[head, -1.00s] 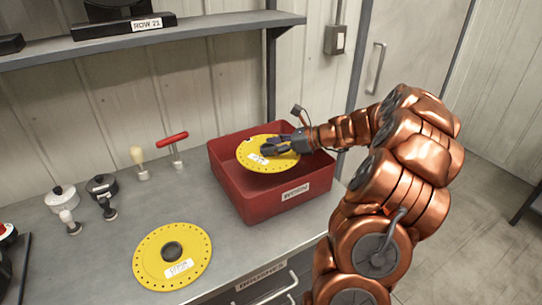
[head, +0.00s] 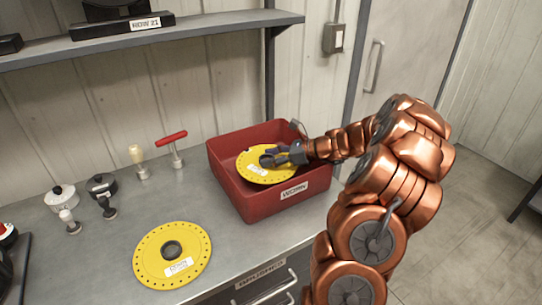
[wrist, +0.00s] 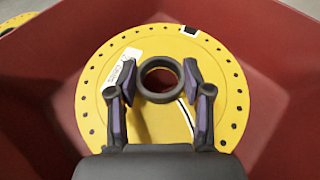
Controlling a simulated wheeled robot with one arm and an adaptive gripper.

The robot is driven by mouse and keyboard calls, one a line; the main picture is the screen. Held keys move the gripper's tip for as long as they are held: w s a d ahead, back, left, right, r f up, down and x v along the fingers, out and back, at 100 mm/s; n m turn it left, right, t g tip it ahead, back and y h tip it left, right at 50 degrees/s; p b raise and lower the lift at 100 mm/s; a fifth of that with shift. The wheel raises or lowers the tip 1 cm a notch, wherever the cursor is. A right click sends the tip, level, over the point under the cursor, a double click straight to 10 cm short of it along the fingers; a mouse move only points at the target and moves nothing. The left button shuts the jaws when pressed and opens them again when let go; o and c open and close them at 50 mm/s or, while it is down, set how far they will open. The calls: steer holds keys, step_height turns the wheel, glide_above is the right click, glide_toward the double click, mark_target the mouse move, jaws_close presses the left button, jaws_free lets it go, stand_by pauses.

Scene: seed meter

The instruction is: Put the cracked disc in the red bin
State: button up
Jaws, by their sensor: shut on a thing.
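The cracked disc (head: 255,172) is yellow, with a ring of small holes, a white label and a dark hub. It is inside the red bin (head: 276,205), below the rim and slightly tilted. In the wrist view the disc (wrist: 228,95) shows a dark-and-white line running from near the hub towards the edge, and a dark notch at its far rim. My gripper (head: 270,158) is shut on the disc's hub; its fingers (wrist: 160,88) lie on either side of the hub. Whether the disc touches the bin floor is hidden.
A second yellow disc (head: 150,262) lies on the grey bench, left of the bin. Several small tools and knobs, including a red-handled one (head: 172,141), stand behind it. A shelf (head: 190,31) hangs above. The bench between that disc and the bin is clear.

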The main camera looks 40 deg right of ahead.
steer(key=shift+f, duration=0.15)
steer(key=o, duration=1.2)
